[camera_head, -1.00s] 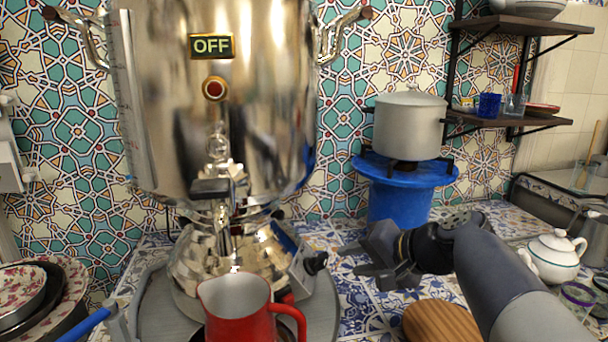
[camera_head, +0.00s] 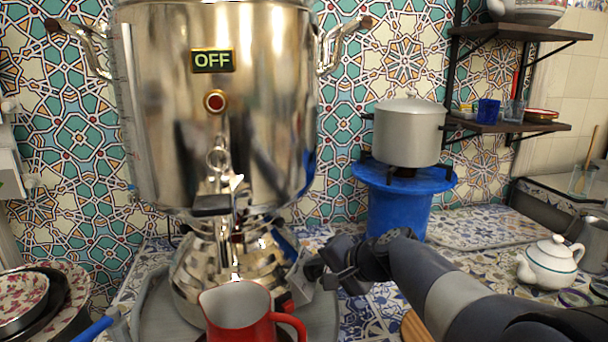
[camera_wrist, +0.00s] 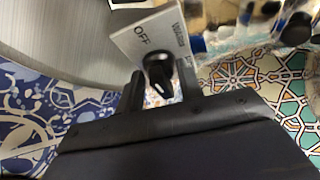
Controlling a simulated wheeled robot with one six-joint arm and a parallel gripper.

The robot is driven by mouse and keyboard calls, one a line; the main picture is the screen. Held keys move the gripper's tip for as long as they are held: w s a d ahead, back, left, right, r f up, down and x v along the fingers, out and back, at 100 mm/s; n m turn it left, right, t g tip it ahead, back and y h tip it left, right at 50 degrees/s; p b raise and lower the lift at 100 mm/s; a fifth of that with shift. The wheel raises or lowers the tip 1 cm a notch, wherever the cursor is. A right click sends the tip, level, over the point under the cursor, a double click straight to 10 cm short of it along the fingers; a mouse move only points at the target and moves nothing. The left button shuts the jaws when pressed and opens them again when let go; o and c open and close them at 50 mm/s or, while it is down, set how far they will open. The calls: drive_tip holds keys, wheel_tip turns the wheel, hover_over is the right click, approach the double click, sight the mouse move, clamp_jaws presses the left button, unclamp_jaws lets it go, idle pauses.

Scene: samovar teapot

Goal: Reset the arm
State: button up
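The large shiny samovar (camera_head: 255,100) stands at the left centre with an OFF sign on its front. A grey switch box with OFF lettering (camera_wrist: 145,38) sits at its base and has a black knob (camera_wrist: 158,72). My gripper (camera_head: 318,266) is close to the right side of this box. In the wrist view, my gripper (camera_wrist: 160,88) is open, one finger on each side of the knob. Small gaps seem to show beside the knob, but contact is hard to tell.
A red pitcher (camera_head: 238,312) stands in front of the samovar on a grey tray (camera_head: 155,305). A grey pot (camera_head: 408,135) sits on a blue stand (camera_head: 398,205). A white teapot (camera_head: 550,262) is at the right. Wall shelves (camera_head: 505,126) are upper right.

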drive_tip(key=shift+w+a+r+m+g+h+p, duration=0.2)
drive_tip(key=shift+m+p, duration=0.65)
drive_tip(key=shift+p, duration=1.6)
drive_tip(key=shift+s+d+r+m+g+h+p, duration=0.15)
drive_tip(key=shift+m+g+h+p, duration=0.45)
drive_tip(key=shift+p, duration=1.8)
drive_tip(key=shift+w+a+r+m+p, duration=0.15)
drive_tip(key=shift+m+p, duration=0.9)
drive_tip(key=shift+p, duration=1.4)
drive_tip(key=m+g+p, duration=0.1)
drive_tip(key=m+p, duration=0.1)
drive_tip(key=p, duration=0.5)
drive_tip(key=shift+r, duration=0.15)
drive_tip(key=shift+w+f+m+h+p, duration=0.15)
drive_tip(key=shift+f+m+h+p, duration=0.2)
drive_tip(key=shift+p, duration=0.85)
drive_tip(key=shift+r, duration=0.2)
